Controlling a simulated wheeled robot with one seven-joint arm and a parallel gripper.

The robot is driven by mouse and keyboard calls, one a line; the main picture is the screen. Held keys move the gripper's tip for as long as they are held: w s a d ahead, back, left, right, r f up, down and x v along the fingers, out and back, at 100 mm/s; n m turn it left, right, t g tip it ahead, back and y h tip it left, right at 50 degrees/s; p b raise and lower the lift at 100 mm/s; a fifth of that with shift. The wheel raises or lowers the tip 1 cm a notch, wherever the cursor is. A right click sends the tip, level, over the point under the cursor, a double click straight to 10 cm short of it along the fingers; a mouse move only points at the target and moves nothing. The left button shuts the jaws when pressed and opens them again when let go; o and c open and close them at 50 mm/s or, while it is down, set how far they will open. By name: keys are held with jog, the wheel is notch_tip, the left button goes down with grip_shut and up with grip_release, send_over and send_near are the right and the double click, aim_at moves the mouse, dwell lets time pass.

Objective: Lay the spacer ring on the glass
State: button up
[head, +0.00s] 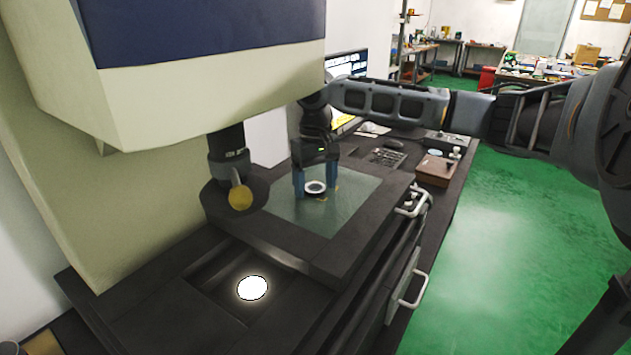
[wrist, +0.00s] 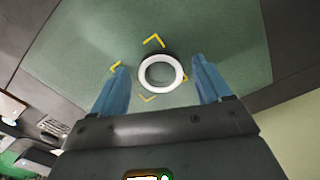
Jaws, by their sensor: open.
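The spacer ring (head: 316,187) is a white ring with a dark centre edge, lying flat on the glass (head: 349,204) of the machine's stage. It also shows in the wrist view (wrist: 161,73), inside yellow corner marks on the glass. My gripper (head: 316,191) is over the glass, with its blue fingers on either side of the ring. In the wrist view the fingers (wrist: 161,80) stand wide apart, with a gap between each finger and the ring. The gripper is open and holds nothing.
The machine's lens head (head: 232,185) hangs left of my gripper, close to the glass. A lit white disc (head: 252,288) shines in the base in front of the stage. A brown box (head: 436,170) stands to the right, beyond the stage handle (head: 412,203).

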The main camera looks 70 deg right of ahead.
aim_at(316, 187)
notch_tip(316, 187, up, 12)
jog(key=shift+r+b, duration=0.2)
jog(key=shift+b, duration=0.2)
dwell(0.7)
